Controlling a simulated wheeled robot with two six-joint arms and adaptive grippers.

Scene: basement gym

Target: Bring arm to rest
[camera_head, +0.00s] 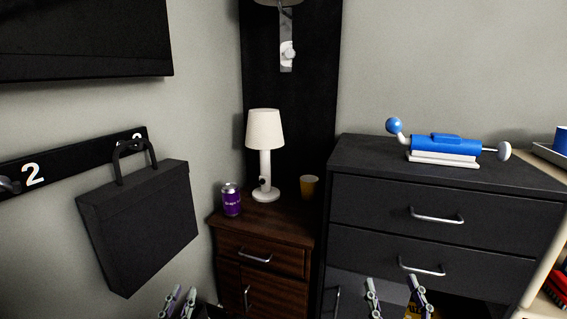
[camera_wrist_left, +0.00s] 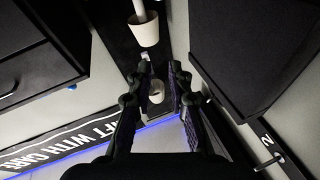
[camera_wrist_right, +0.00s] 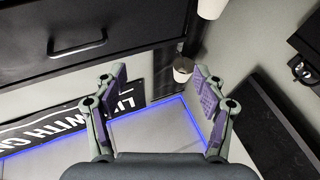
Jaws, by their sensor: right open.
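My left gripper (camera_head: 184,292) is at the bottom edge of the head view, below the black bag. Its fingers are partly apart and nothing shows between them in the left wrist view (camera_wrist_left: 160,70). My right gripper (camera_head: 393,284) is at the bottom edge of the head view, in front of the dark drawer unit. Its fingers are spread wide and empty in the right wrist view (camera_wrist_right: 160,72). Most of both arms is out of view.
A black bag (camera_head: 140,225) hangs on the left wall. A brown cabinet (camera_head: 285,229) holds a lamp (camera_head: 265,135), a purple can (camera_head: 231,202) and a yellow cup (camera_head: 309,187). A blue device (camera_head: 440,144) stands on the dark drawer unit (camera_head: 365,152).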

